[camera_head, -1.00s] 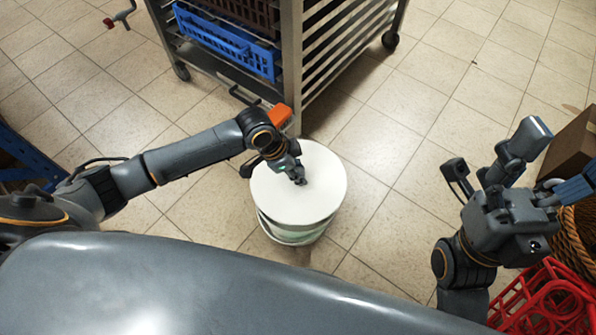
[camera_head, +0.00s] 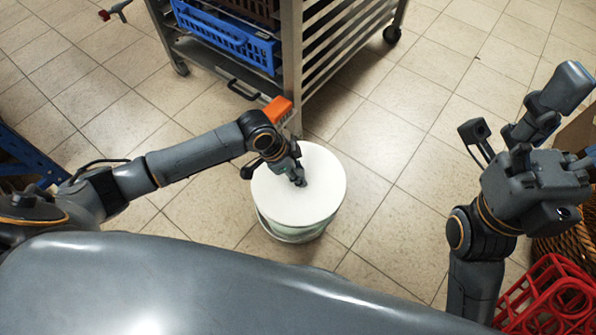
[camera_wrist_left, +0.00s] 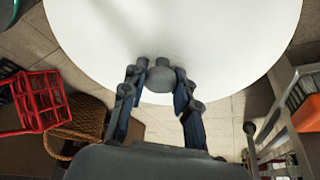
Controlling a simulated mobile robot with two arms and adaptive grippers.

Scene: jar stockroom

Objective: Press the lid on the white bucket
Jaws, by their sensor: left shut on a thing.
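The round white lid (camera_head: 312,208) is over the white bucket (camera_head: 296,237), whose lower side shows below it. I cannot tell whether the lid touches the rim all round. My left gripper (camera_head: 300,180) is at the lid's middle from above, shut on the lid's grey knob. In the left wrist view, the two fingers (camera_wrist_left: 160,88) stand either side of the round grey knob (camera_wrist_left: 160,76), with the white lid (camera_wrist_left: 220,40) behind. My right gripper (camera_head: 580,172) is at the right edge, away from the bucket; its jaws are not clear.
A metal rack on wheels (camera_head: 291,65) with a blue crate (camera_head: 225,40) stands just behind the bucket. An orange thing (camera_head: 277,110) is at its corner. A red crate (camera_head: 550,290) and a wicker basket (camera_head: 560,245) are at the right. Tiled floor right of the bucket is clear.

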